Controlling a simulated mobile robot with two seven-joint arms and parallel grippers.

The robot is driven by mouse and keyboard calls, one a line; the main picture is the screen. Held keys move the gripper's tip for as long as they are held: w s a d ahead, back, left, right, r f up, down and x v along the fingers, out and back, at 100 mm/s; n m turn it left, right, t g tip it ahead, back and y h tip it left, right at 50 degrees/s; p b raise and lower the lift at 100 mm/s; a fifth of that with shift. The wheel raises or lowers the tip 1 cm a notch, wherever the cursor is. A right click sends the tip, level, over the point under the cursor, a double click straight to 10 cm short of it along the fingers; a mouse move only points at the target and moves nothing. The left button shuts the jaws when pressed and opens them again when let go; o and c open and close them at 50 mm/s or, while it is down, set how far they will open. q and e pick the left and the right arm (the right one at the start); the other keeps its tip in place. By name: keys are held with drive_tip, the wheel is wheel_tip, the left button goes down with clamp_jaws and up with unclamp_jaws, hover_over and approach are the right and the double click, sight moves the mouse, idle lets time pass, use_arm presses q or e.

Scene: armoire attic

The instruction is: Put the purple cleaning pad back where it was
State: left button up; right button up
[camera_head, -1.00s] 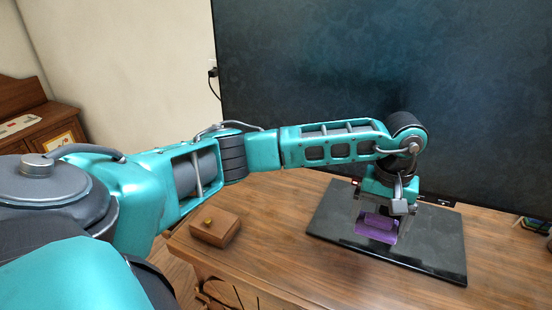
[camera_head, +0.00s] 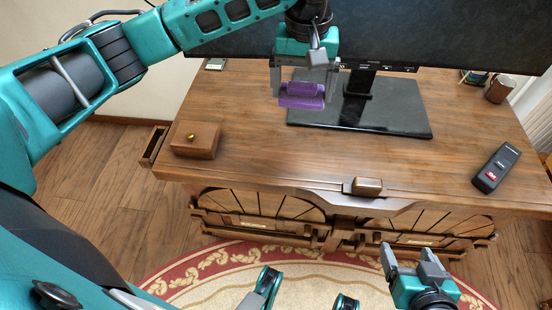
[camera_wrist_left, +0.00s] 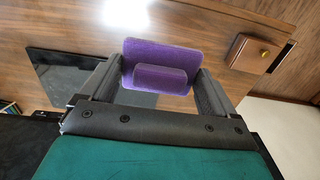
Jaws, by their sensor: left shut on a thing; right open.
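The purple cleaning pad (camera_head: 302,101) has a flat base and a raised block-shaped grip. My left gripper (camera_head: 302,92) is shut on it, one finger at each side, and appears to hold it above the table near the left end of the monitor's black base. In the left wrist view the pad (camera_wrist_left: 190,55) sits between both fingers, with wood and part of the black base behind it. Its exact height above the table is unclear. My right gripper (camera_head: 414,262) is open and empty, low in front of the table.
The monitor (camera_head: 450,35) stands on a black base (camera_head: 385,112) on the wooden table (camera_head: 260,150). A small wooden box (camera_head: 195,140) with a yellow knob is at left. A black remote (camera_head: 496,168) and a brown cup (camera_head: 500,88) are at right. The table's front middle is mostly clear.

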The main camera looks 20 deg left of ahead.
use_arm(q)
drive_tip(key=shift+s+a+r, duration=0.1)
drive_tip(key=shift+s, duration=0.05)
drive_tip(key=shift+a+f, duration=0.1)
drive_tip(key=shift+f, duration=0.15)
drive_tip(key=b, duration=0.3)
hover_over(293, 161)
wheel_tip(293, 161, down, 15)
drive_tip(key=shift+r, duration=0.1)
drive_tip(key=shift+f, duration=0.5)
drive_tip(key=shift+f+b, duration=0.5)
drive_tip(key=shift+f, duration=1.35)
